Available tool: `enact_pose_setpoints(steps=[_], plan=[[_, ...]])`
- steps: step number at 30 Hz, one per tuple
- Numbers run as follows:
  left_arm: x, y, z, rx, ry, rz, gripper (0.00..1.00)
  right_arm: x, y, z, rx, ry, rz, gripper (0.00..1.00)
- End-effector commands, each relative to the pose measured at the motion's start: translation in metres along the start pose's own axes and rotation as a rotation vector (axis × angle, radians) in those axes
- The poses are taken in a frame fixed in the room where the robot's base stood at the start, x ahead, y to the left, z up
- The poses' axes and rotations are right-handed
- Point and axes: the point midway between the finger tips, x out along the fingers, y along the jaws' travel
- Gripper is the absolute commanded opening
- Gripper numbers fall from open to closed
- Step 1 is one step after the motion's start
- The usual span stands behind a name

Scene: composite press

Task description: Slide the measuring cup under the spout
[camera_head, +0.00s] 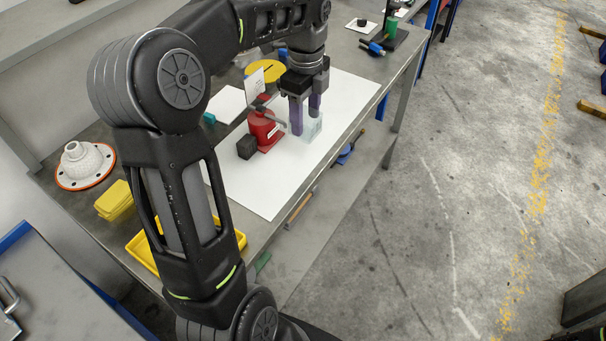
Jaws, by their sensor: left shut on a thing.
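The measuring cup (313,129) is a small clear, pale bluish vessel on the white sheet (262,193) on the bench. My left gripper (306,121) comes down on it from above, with its purple-tipped fingers shut on it. The spout cannot be told clearly, and the fingers partly hide the cup. My right gripper is not in view.
A yellow disc (265,71) lies behind. A white flanged part (85,163), yellow boxes (115,200) and a yellow tray (143,250) are at left. The sheet's front part is clear.

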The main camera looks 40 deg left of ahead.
Motion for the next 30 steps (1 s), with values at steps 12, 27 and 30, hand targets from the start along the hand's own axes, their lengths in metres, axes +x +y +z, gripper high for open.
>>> enact_pose_setpoints(steps=[12, 27, 30], plan=[[0.000, -0.001, 0.002, -0.007, 0.000, 0.000, 0.12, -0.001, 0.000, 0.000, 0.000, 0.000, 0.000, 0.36], [0.059, 0.000, 0.002, -0.007, 0.000, 0.003, 0.12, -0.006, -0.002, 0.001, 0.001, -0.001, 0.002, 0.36], [0.063, -0.001, 0.002, -0.007, 0.000, 0.001, 0.12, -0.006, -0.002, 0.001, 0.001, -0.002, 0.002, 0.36]])
